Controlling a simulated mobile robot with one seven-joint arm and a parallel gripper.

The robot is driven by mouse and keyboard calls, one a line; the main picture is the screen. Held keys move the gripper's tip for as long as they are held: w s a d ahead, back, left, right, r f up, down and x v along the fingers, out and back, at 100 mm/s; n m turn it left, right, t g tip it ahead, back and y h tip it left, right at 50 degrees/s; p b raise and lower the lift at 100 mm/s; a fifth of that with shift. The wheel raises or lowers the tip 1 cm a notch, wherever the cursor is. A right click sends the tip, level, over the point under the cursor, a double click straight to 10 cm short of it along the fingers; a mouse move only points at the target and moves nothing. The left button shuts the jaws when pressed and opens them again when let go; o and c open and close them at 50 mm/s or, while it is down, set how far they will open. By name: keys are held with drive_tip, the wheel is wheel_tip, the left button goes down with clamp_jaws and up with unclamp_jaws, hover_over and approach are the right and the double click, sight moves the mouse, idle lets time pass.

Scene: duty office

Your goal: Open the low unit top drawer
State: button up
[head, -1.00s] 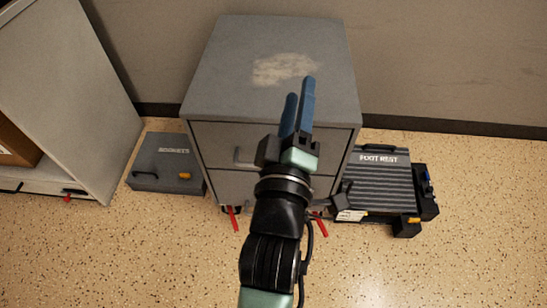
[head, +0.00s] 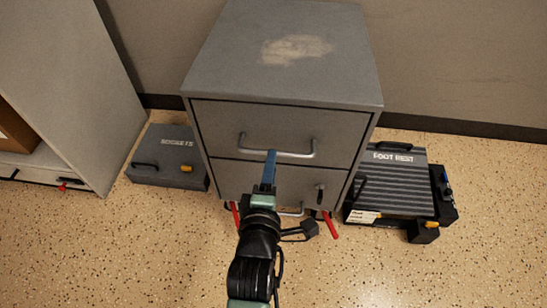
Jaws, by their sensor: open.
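The low unit (head: 222,60) is a grey cabinet with a worn pale patch on its top. Its top drawer (head: 225,120) is closed and carries a grey bar handle (head: 300,154). The lower drawer (head: 235,182) is closed too, with a handle partly hidden by my arm. My gripper (head: 270,157) is in front of the cabinet, its blue fingers pointing at the top drawer's handle and overlapping its middle in the picture. The fingers line up edge-on, so the gap between them is hidden. I cannot tell whether they touch the handle.
A grey sockets case (head: 168,160) lies on the floor left of the unit. A ribbed foot rest (head: 393,190) and dark items lie to the right. Red levers (head: 329,226) show at the unit's base. A shelf unit (head: 65,80) stands far left. The front floor is clear.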

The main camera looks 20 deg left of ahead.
sight(299, 134)
drive_tip(key=shift+b+x, duration=1.1)
drive_tip(key=shift+x, duration=1.45)
clamp_jaws()
